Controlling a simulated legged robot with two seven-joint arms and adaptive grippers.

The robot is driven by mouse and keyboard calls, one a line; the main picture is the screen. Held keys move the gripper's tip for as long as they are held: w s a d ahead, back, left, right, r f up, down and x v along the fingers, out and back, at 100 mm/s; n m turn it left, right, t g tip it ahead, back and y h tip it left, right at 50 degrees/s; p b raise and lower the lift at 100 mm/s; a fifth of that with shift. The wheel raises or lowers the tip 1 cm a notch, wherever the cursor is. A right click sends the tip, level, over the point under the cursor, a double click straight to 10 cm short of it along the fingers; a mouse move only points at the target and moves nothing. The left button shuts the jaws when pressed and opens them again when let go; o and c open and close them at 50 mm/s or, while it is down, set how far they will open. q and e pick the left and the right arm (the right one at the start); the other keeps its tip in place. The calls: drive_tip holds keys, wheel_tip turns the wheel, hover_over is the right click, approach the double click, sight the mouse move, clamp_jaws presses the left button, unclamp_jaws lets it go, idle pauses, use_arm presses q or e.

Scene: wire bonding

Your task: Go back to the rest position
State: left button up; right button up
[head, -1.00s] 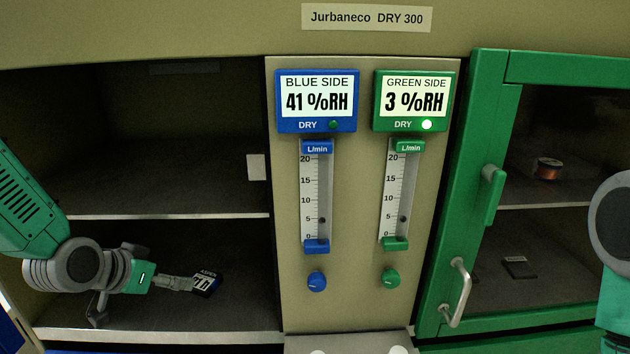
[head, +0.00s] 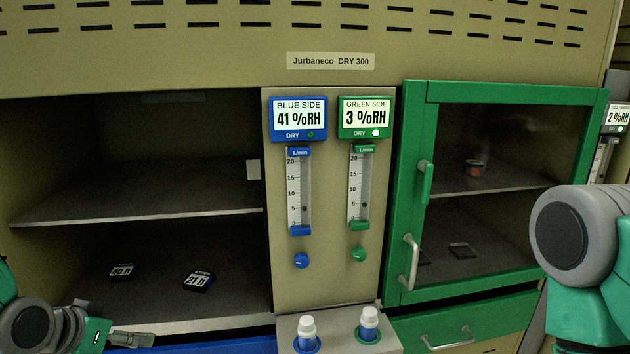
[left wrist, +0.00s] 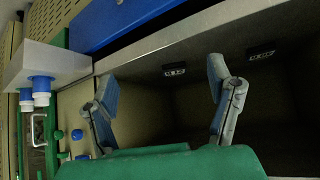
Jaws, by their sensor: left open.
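My left gripper (head: 130,341) is at the lower left of the head view, low in front of the open blue-side compartment. It is empty. In the left wrist view its two fingers (left wrist: 160,85) are spread wide with nothing between them. Two small black boxes with white labels lie apart on the lower shelf, a left one (head: 122,271) and a right one (head: 198,280). Both also show in the left wrist view, beyond the fingers. Part of my right arm shows at the right edge of the head view; its gripper is out of frame.
The blue-side upper shelf (head: 150,205) is bare. The centre panel (head: 325,280) has two flow meters and knobs.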

use_arm(q)
drive_tip(key=s+d+f+g, duration=0.4)
drive_tip(key=s+f, duration=0.6)
drive_tip(key=s, duration=0.3)
drive_tip(key=s+d+f+n+g+y, duration=0.1)
drive_tip(key=s+d+f+g, duration=0.2)
drive_tip(key=s+f, duration=0.8)
drive_tip(key=shift+s+d+g, duration=0.4)
drive_tip(key=shift+s+d, duration=0.55)
drive_tip(key=shift+s, duration=0.1)
